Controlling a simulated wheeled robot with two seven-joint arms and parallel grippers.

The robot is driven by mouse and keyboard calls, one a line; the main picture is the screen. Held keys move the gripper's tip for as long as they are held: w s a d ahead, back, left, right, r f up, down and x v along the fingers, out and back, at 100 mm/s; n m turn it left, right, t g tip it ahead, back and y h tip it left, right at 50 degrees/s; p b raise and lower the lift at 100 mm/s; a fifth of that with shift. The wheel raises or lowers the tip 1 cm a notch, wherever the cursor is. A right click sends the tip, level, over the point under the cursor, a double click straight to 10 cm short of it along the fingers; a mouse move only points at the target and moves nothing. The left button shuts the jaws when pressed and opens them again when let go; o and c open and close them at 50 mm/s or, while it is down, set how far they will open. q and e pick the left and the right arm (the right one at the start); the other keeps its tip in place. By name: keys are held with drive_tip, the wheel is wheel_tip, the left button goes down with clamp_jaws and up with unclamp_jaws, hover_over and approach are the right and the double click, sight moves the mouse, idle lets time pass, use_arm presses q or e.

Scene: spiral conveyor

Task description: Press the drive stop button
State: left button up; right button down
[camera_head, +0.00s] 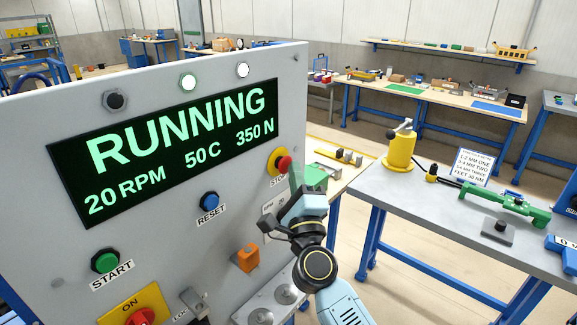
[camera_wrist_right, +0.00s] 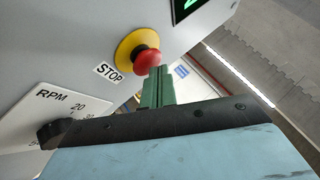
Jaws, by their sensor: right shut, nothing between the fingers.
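The stop button is a red mushroom cap (camera_head: 284,163) on a yellow collar at the right side of the grey control panel. The red cap also shows in the right wrist view (camera_wrist_right: 147,60), beside a STOP label (camera_wrist_right: 109,72). My right gripper (camera_head: 296,178) is shut, with nothing between its green fingers. Its fingertips (camera_wrist_right: 158,72) are right by the cap, at its lower right in the wrist view; I cannot tell whether they touch it. The panel display (camera_head: 180,145) reads RUNNING, 20 RPM, 50 C, 350 N. My left gripper is not in view.
The panel also carries a blue reset button (camera_head: 209,201), a green start button (camera_head: 104,261), a red switch on a yellow ON plate (camera_head: 133,303), an orange part (camera_head: 247,258) and an RPM knob (camera_wrist_right: 55,132). A grey table (camera_head: 420,200) with tools stands at the right.

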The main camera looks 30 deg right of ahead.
drive_tip(key=shift+w+a, duration=0.1)
drive_tip(key=shift+w, duration=0.1)
drive_tip(key=shift+s, duration=0.1)
idle(0.4)
drive_tip(key=shift+s+d, duration=0.35)
drive_tip(key=shift+s, duration=0.45)
drive_tip(key=shift+s+d+p, duration=0.2)
drive_tip(key=shift+s+d, duration=0.1)
drive_tip(key=shift+s, duration=0.45)
drive_tip(key=shift+s+d+p, duration=0.25)
drive_tip(key=shift+s+d, duration=0.1)
drive_tip(key=shift+s, duration=0.45)
drive_tip(key=shift+s+d+p, duration=0.2)
drive_tip(key=shift+s+d, duration=0.1)
drive_tip(key=shift+s, duration=0.45)
